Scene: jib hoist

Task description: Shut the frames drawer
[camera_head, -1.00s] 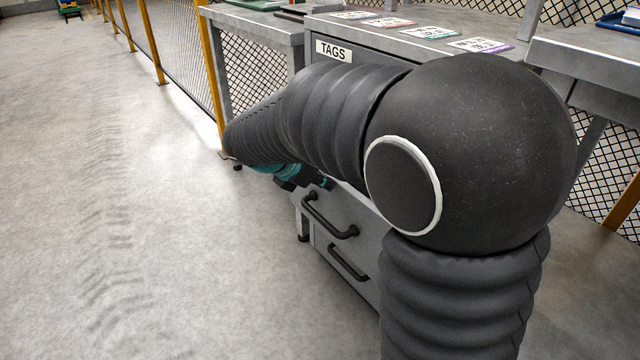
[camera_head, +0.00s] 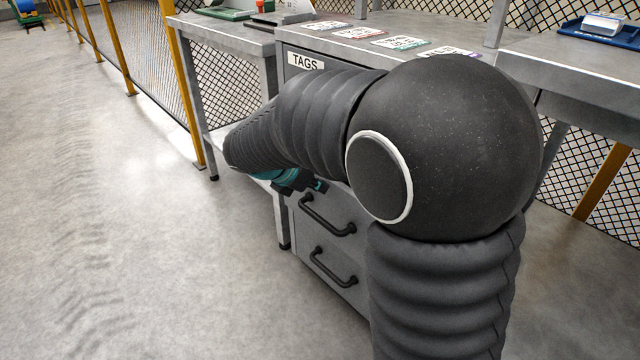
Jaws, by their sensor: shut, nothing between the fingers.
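A grey drawer cabinet (camera_head: 352,42) stands in the middle, with a "TAGS" label (camera_head: 305,62) on its top front. Below my arm, an upper black bar handle (camera_head: 327,217) and a lower one (camera_head: 333,269) show on the drawer fronts. No frames label is visible, and my arm covers much of the front, so I cannot tell which drawer is the frames drawer or how far it stands out. My gripper (camera_head: 318,186), dark with teal parts, is partly hidden behind my forearm. It is shut and empty, just above the upper handle in the picture; contact is unclear.
Several printed cards (camera_head: 400,43) lie on the cabinet top. A side table (camera_head: 222,28) stands to the left, and a bench with a blue tray (camera_head: 610,32) to the right. A mesh fence with yellow posts (camera_head: 181,85) runs behind. The floor (camera_head: 130,240) at left is clear.

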